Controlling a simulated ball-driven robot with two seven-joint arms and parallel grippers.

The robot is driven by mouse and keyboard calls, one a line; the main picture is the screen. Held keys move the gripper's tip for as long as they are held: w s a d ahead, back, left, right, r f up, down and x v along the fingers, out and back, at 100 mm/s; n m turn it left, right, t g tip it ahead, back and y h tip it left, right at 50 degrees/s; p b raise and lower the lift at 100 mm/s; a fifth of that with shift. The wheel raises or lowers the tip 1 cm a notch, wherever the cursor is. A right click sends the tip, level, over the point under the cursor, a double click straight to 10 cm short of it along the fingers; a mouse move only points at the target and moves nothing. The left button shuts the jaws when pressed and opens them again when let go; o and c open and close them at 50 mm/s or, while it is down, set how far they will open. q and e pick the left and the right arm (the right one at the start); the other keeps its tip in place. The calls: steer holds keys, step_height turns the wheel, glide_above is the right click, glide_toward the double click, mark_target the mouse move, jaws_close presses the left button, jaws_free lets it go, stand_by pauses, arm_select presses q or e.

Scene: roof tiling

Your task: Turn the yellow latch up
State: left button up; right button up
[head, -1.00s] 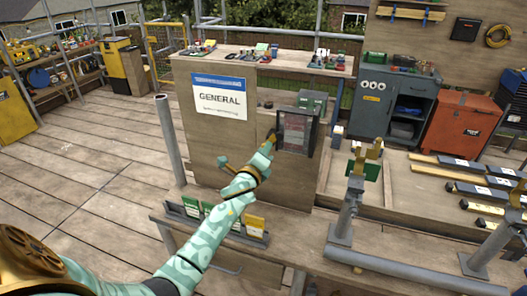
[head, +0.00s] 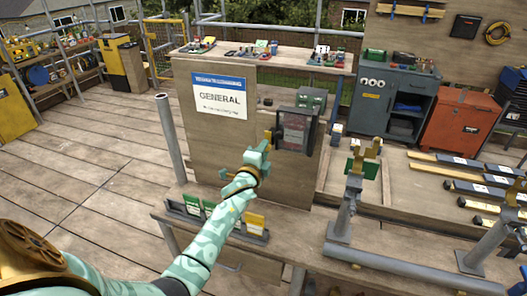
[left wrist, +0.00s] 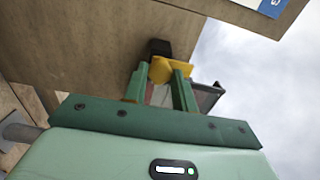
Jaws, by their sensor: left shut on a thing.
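The yellow latch (left wrist: 167,71) shows in the left wrist view between the two green fingers of my left gripper (left wrist: 160,86), beside a dark block. The fingers are shut on it. In the head view my left gripper (head: 265,143) is at the left edge of a dark-framed box with a glazed front (head: 296,131) on the plywood panel. The latch is mostly hidden there by the gripper, and I cannot tell its exact angle. My right gripper is in neither view.
The plywood panel (head: 215,150) carries a GENERAL sign (head: 219,98). A rack of coloured cards (head: 215,218) stands on the bench below my left arm. A post with a green clamp (head: 362,165) stands to the right.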

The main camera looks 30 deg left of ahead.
arm_select(q)
steer(key=shift+f, duration=0.1)
steer(key=o, duration=1)
steer(key=p+v, duration=0.1)
steer(key=v, duration=1.5)
steer(key=shift+s, duration=0.25)
steer(key=shift+a, duration=0.1)
